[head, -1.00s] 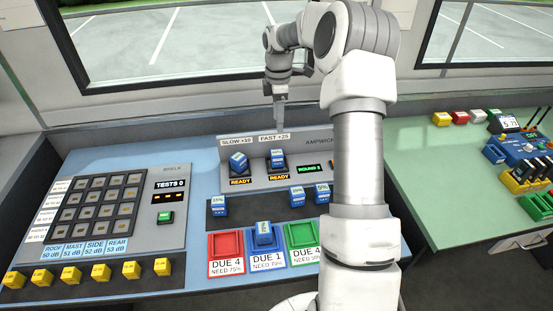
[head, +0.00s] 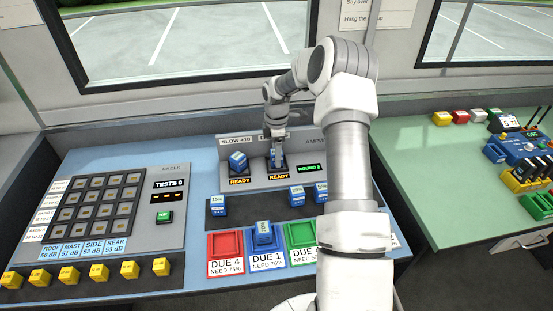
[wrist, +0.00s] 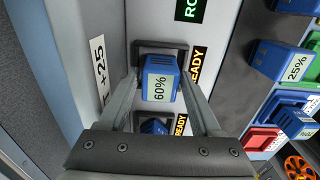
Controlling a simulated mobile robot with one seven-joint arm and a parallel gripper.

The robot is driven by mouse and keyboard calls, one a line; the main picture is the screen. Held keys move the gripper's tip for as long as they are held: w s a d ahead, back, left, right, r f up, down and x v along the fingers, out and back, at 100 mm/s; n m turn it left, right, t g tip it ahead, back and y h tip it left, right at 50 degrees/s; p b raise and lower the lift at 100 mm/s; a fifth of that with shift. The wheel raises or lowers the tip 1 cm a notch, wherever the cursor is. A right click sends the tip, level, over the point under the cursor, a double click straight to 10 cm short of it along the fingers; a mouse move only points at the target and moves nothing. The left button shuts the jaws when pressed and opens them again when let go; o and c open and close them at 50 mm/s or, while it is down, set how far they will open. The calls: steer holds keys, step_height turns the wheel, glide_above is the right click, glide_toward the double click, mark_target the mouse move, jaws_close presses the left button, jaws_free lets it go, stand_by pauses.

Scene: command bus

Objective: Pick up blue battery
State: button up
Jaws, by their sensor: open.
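A blue battery (wrist: 160,82) with a label reading 60% stands in the FAST charger bay, above a READY sign. In the head view this blue battery (head: 280,160) is partly hidden by my gripper (head: 275,149). In the wrist view my gripper (wrist: 159,76) is open, with one finger on each side of the battery. I cannot tell whether the fingers touch it. Another blue battery (head: 238,161) sits in the SLOW bay to the left; in the wrist view it is partly behind the gripper body.
More blue batteries stand on the dark strip in front, one at left (head: 218,206) and one at right (head: 297,196). A red tray (head: 211,244), a blue tray (head: 252,244) holding a battery, and a green tray (head: 291,238) lie nearer. My arm hides part of the right side.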

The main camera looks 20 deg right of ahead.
steer(key=shift+f, duration=0.45)
jaws_close()
steer(key=shift+r, duration=0.15)
